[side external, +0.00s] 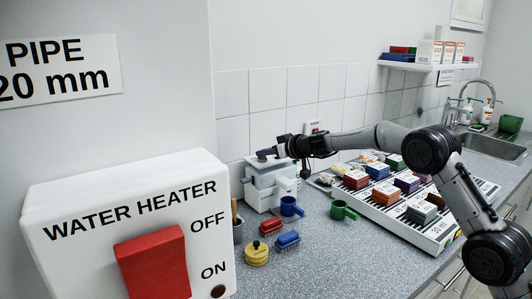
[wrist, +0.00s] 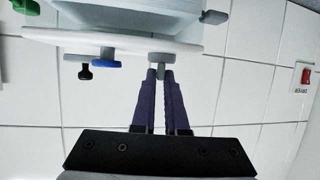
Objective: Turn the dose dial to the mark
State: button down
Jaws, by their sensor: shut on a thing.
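The white filter vessel (side external: 268,186) stands on the counter against the tiled wall. In the wrist view its white rim (wrist: 120,47) crosses the top, with a small grey dial (wrist: 163,58) on it. My gripper (wrist: 160,74) has its purple fingers close together on the stem of this grey dial. In the side external view my gripper (side external: 267,153) is at the top of the vessel, the arm reaching in from the right. The dial's face and any mark on it cannot be made out.
Beside the grey dial are a blue knob (wrist: 105,59) and a black knob (wrist: 85,72). A striped tray (side external: 420,238) of coloured blocks lies under my arm.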

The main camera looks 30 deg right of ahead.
jog(key=shift+a+m+h, duration=0.15)
jog(key=shift+m+h, duration=0.65)
jog(key=shift+h, duration=0.15)
jog(key=shift+a+m+h, duration=0.15)
jog(key=shift+m+h, duration=0.65)
jog(key=shift+h, duration=0.15)
jog(key=m+h, duration=0.2)
jog(key=h, duration=0.1)
jog(key=m+g+h, duration=0.1)
jog(key=m, duration=0.1)
jog(key=shift+w+a, duration=0.1)
jog(key=shift+a, duration=0.2)
jog(key=shift+w+m+g+h, duration=0.1)
jog(key=shift+m+g+h, duration=0.8)
jog(key=shift+m+h, duration=0.7)
jog(key=shift+h, duration=0.3)
jog(key=shift+r+m+g+h, duration=0.15)
jog(key=shift+m+g+h, duration=0.15)
jog(key=shift+m+g, duration=0.15)
jog(key=c, duration=0.9)
grip_release()
jog(key=shift+c, duration=0.2)
jog(key=v, duration=1.3)
jog(key=shift+s+a, duration=0.25)
